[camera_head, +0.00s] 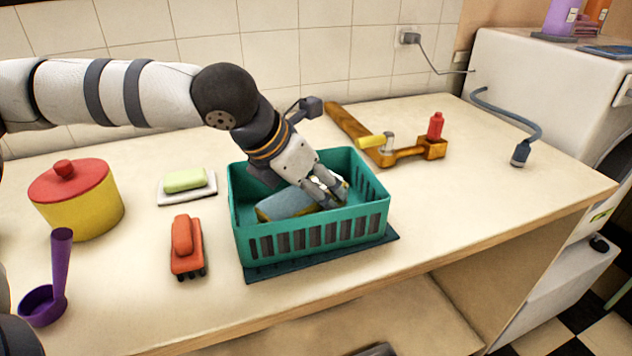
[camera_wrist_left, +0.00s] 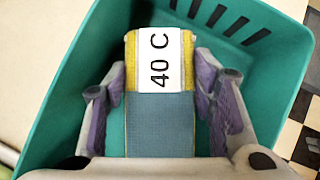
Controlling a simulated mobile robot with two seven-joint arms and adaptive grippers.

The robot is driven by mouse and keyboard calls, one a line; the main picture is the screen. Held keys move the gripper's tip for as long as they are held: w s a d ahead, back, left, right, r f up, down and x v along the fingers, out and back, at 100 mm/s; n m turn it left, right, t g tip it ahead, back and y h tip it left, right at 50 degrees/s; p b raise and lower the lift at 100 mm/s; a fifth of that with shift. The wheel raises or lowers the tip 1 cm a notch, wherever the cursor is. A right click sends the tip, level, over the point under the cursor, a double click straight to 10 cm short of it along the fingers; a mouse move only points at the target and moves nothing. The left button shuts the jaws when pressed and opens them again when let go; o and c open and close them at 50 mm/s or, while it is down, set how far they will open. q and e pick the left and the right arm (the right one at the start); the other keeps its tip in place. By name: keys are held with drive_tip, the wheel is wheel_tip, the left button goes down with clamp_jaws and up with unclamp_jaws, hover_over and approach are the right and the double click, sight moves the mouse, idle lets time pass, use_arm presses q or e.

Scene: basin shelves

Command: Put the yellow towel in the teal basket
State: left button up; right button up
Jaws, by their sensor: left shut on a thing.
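The teal basket (camera_head: 312,224) stands on the counter, and its wall also shows in the left wrist view (camera_wrist_left: 272,70). The towel (camera_head: 285,204) is inside the basket, between its walls. In the left wrist view the towel (camera_wrist_left: 160,118) shows a blue-grey face, yellow edges and a white label reading "40 C". My left gripper (camera_head: 328,196) reaches down into the basket and is shut on the towel, with one finger on each side of it. Whether the towel touches the basket floor is hard to tell. My right gripper is not in view.
A dark mat (camera_head: 258,271) lies under the basket. To the left are a red brush (camera_head: 184,246), a soap dish with green soap (camera_head: 186,184), a yellow pot (camera_head: 82,205) and a purple ladle (camera_head: 55,280).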

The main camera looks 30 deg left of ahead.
use_arm(q)
drive_tip(key=shift+f, duration=0.15)
drive_tip(key=o, duration=1.4)
drive_tip(key=v, duration=1.1)
drive_tip(key=shift+s+a+r, duration=0.1)
drive_tip(key=shift+s+r, duration=0.2)
drive_tip(key=shift+r, duration=0.1)
